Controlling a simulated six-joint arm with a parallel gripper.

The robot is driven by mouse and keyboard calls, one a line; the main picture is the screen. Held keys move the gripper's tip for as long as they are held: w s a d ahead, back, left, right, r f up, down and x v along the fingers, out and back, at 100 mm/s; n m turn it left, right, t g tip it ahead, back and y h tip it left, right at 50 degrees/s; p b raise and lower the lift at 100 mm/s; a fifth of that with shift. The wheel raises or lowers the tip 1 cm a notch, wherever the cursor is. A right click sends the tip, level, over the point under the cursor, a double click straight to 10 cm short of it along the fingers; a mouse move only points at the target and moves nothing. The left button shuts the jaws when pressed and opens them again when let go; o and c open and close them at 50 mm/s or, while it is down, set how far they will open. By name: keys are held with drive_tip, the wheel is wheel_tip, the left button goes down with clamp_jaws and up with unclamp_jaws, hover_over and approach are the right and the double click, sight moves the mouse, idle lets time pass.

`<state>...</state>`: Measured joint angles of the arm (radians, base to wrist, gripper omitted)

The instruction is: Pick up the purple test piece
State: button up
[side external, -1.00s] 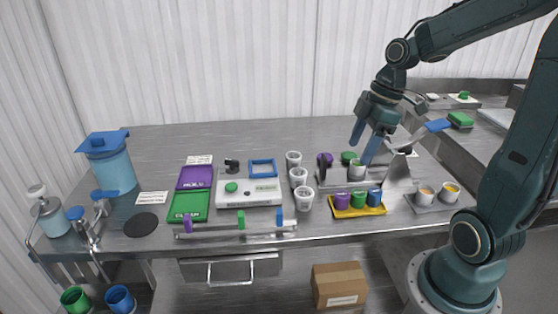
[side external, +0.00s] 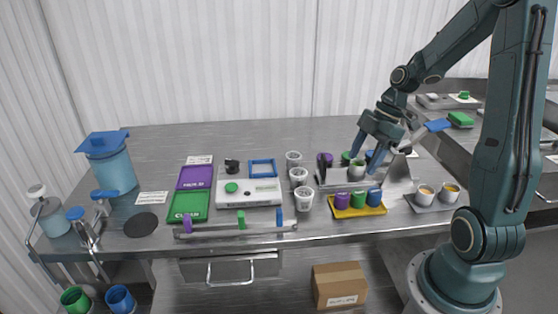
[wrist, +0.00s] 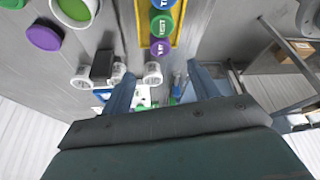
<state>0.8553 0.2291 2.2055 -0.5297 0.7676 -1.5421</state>
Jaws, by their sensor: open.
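The purple test piece (side external: 342,201) stands upright at the left end of the yellow tray (side external: 358,212), beside a green and a blue test piece. In the wrist view the purple test piece (wrist: 160,47) shows its lettered top, nearest the jaws in the row. My gripper (side external: 365,158) is open and empty, above and behind the tray. In the wrist view its fingers (wrist: 160,74) are spread wide, one on each side of the row's line, and the purple piece lies beyond the tips, not between them.
White cups (side external: 299,177) stand in a column left of the tray. A metal stand (side external: 395,178) with a cup and purple and green round pieces lies behind it. Two filled cups (side external: 425,192) stand on a grey tray to the right. A white scale (side external: 250,198) sits farther left.

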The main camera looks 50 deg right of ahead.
sight(344, 193)
drive_tip(key=x, duration=0.6)
drive_tip(key=shift+a+f, duration=0.1)
drive_tip(key=shift+f, duration=0.25)
drive_tip(key=shift+f, duration=0.1)
drive_tip(key=shift+x, duration=2.5)
drive_tip(key=shift+w, duration=0.1)
drive_tip(key=shift+c, duration=0.4)
drive_tip(key=c, duration=1)
